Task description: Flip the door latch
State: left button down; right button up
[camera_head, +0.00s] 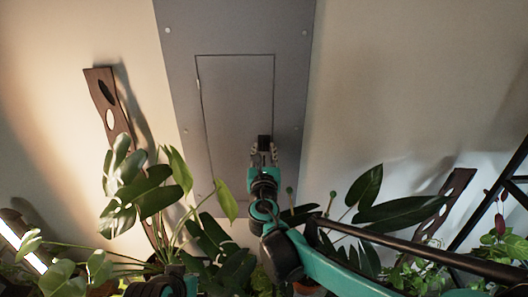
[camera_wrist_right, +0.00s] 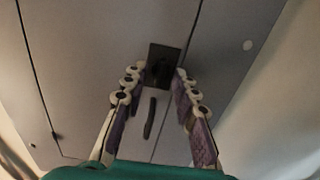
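The door latch (camera_head: 264,142) is a small black block at the right edge of the door (camera_head: 235,95), a thin-lined rectangle in a tall grey panel. In the right wrist view the latch is a dark rectangular plate (camera_wrist_right: 163,62) with a narrow dark piece (camera_wrist_right: 149,118) below it in the picture. My right gripper (camera_head: 263,155) is in front of the latch. In the wrist view its fingers (camera_wrist_right: 160,75) are apart, their tips near the two sides of the plate, with nothing held. I cannot tell whether they touch it.
Leafy plants (camera_head: 145,190) stand at the left, and more plants (camera_head: 365,205) stand at the right, near my right arm. Another board (camera_head: 452,195) is at the right. The upper panel is clear.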

grip_shut()
jog(key=shift+m, duration=0.4)
jog(key=m, duration=0.2)
jog(key=shift+m, duration=0.4)
jog(key=m, duration=0.3)
jog(key=shift+m+b, duration=0.3)
jog(key=m, duration=0.5)
jog(key=shift+a, duration=0.1)
jog(key=m, duration=0.5)
jog(key=shift+m, duration=0.3)
